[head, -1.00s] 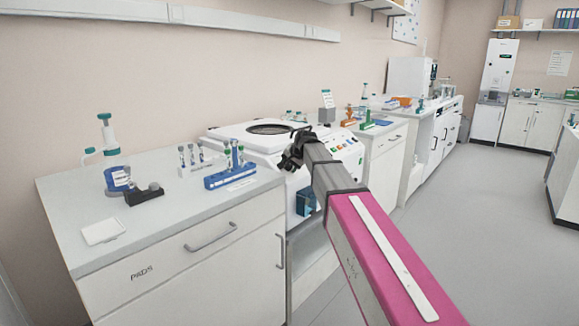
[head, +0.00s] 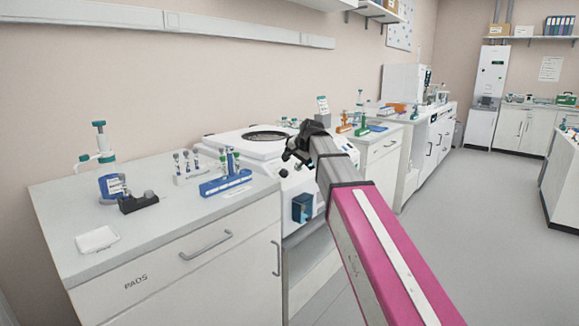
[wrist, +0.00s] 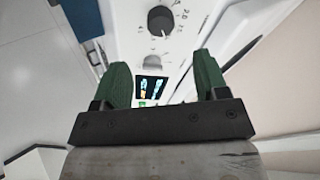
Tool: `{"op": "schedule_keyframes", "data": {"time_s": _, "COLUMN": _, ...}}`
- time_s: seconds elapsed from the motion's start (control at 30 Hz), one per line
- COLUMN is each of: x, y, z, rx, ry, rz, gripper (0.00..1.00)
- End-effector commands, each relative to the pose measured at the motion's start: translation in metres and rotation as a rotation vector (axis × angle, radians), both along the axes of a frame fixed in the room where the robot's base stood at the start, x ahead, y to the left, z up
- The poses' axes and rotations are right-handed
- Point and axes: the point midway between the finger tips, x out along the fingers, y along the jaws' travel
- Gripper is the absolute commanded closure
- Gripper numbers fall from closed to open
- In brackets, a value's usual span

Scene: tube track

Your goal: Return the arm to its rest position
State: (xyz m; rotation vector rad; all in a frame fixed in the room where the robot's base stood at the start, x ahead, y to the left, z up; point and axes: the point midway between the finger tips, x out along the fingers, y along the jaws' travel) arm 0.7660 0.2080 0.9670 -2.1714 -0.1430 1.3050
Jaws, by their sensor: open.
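My gripper (head: 290,153) is at the end of my pink and grey arm, in front of the white centrifuge (head: 222,142). In the wrist view my gripper (wrist: 163,82) shows its two green fingers wide apart with nothing between them. Beyond the fingers are the centrifuge's front panel, a black dial (wrist: 160,20) and a small lit screen (wrist: 152,88). I cannot tell the exact gap between the fingers and the panel. My arm hides part of the panel in the head view.
More benches line the wall beyond. The floor (head: 470,230) to the right is clear.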

Motion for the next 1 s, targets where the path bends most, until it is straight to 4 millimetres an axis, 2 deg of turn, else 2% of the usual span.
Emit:
{"op": "schedule_keyframes", "data": {"time_s": 0.2, "x": -0.007, "y": -0.005, "z": 0.010, "rx": 0.000, "ry": 0.000, "rz": 0.000, "gripper": 0.33}}
{"op": "schedule_keyframes", "data": {"time_s": 0.57, "x": -0.008, "y": -0.007, "z": 0.006, "rx": -0.005, "ry": 0.004, "rz": 0.001, "gripper": 0.33}}
{"op": "schedule_keyframes", "data": {"time_s": 0.67, "x": -0.014, "y": -0.015, "z": -0.014, "rx": -0.027, "ry": 0.017, "rz": 0.006, "gripper": 0.33}}
{"op": "schedule_keyframes", "data": {"time_s": 0.73, "x": -0.022, "y": -0.025, "z": -0.038, "rx": -0.055, "ry": 0.033, "rz": 0.013, "gripper": 0.33}}
{"op": "schedule_keyframes", "data": {"time_s": 1.0, "x": -0.069, "y": -0.078, "z": -0.154, "rx": -0.200, "ry": 0.128, "rz": 0.068, "gripper": 0.33}}
